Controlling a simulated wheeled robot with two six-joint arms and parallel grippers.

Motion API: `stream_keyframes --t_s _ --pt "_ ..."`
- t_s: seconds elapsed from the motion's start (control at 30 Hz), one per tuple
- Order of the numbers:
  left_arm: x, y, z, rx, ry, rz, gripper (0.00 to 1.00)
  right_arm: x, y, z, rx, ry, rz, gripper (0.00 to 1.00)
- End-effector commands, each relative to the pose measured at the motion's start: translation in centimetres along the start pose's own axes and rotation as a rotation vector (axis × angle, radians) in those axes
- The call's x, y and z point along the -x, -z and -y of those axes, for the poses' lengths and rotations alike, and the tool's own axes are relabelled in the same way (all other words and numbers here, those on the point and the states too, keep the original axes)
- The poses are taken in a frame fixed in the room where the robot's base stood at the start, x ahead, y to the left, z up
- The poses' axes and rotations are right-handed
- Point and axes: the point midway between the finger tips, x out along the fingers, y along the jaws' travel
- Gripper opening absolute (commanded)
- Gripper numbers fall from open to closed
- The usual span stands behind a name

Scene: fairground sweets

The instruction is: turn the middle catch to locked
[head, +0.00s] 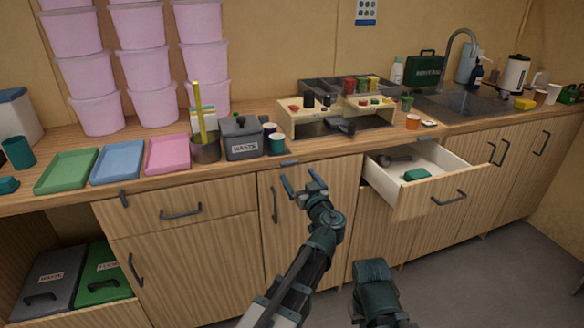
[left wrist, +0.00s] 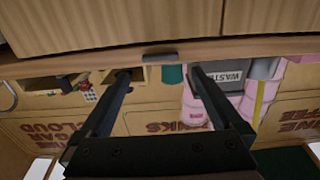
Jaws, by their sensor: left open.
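The middle catch (head: 289,163) is a small dark grey bar on the counter's front edge, above the middle cupboard door (head: 305,215). It lies sideways along the edge. The catch also shows in the left wrist view (left wrist: 160,57), where the scene is upside down. My left gripper (head: 302,182) is open and empty in front of the door top, a little below the catch. In the left wrist view the catch appears between and just beyond the fingertips (left wrist: 158,72), with no contact visible.
Another catch (head: 124,198) hangs upright over the closed left drawer (head: 180,212). The right drawer (head: 430,195) stands open, with a green item inside. A grey waste bin (head: 243,145) and a teal cup (head: 277,143) stand on the counter behind the middle catch.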

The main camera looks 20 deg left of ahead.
Motion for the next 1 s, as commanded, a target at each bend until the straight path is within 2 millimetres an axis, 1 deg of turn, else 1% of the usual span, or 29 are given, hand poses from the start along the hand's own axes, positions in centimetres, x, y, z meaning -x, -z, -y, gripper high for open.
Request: stream_keyframes --t_s 0.03,0.1,0.2,0.33,0.53,0.83,0.87,1.0 --pt "-1.4 0.0 -0.1 0.0 0.002 0.0 1.0 0.0 0.0 0.0 0.0 0.0 0.0 0.0" --pt "-2.7 0.0 -0.1 0.0 0.003 0.0 1.0 0.0 0.0 0.0 0.0 0.0 0.0 0.0" --pt "-4.3 0.0 -0.1 0.0 0.002 0.0 1.0 0.0 0.0 0.0 0.0 0.0 0.0 0.0" --pt "-5.9 0.0 -0.1 0.0 0.001 0.0 1.0 0.0 0.0 0.0 0.0 0.0 0.0 0.0" --pt "-6.9 0.0 0.0 0.0 0.0 0.0 1.0 0.0 0.0 0.0 0.0 0.0 0.0 0.0" --pt "-7.0 0.0 0.0 0.0 0.0 0.0 1.0 0.0 0.0 0.0 0.0 0.0 0.0 0.0" --pt "-7.0 0.0 0.0 0.0 0.0 0.0 0.96 0.0 0.0 0.0 0.0 0.0 0.0 0.0" --pt "-7.0 0.0 0.0 0.0 0.0 0.0 0.71 0.0 0.0 0.0 0.0 0.0 0.0 0.0"
